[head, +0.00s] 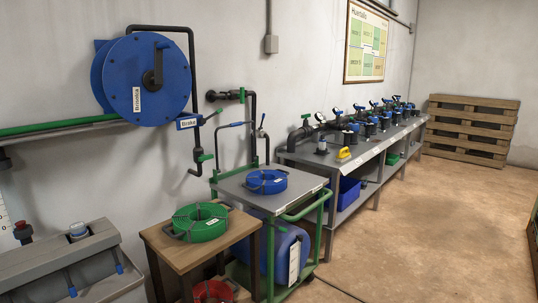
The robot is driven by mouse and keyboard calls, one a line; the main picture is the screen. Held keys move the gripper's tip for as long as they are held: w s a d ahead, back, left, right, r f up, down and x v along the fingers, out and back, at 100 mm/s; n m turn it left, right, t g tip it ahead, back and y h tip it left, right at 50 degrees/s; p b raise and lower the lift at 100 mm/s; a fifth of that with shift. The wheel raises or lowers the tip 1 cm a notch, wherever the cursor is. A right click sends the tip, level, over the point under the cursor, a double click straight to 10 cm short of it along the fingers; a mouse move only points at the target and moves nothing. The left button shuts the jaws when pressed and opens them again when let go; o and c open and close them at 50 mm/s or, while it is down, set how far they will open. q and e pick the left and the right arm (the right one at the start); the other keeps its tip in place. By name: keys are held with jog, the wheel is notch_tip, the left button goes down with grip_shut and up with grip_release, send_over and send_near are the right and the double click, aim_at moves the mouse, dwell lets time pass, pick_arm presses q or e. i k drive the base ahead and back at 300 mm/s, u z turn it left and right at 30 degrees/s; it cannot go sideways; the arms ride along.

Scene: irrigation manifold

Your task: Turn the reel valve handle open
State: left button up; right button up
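A blue hose reel (148,78) is mounted on the wall at the upper left of the head view, with a white name label on its face. A dark pipe runs from the top of the reel down its right side. A small green handle (205,158) sits on the lower part of this pipe, near its bent outlet. I cannot tell for certain whether this is the reel valve handle. Another green handle (241,95) is on a pipe further right. Both are too small to read their exact setting. Neither of my grippers is in view.
A wooden table (166,249) with a green hose coil (200,222) and a green-framed cart (230,187) with a blue coil (267,181) stand below the pipes. A grey bench (52,263) is at lower left. The floor (440,230) at right is clear.

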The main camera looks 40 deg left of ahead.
aim_at(203, 157)
jog(key=z, duration=0.25)
jog(key=i, duration=1.3)
jog(key=u, duration=0.35)
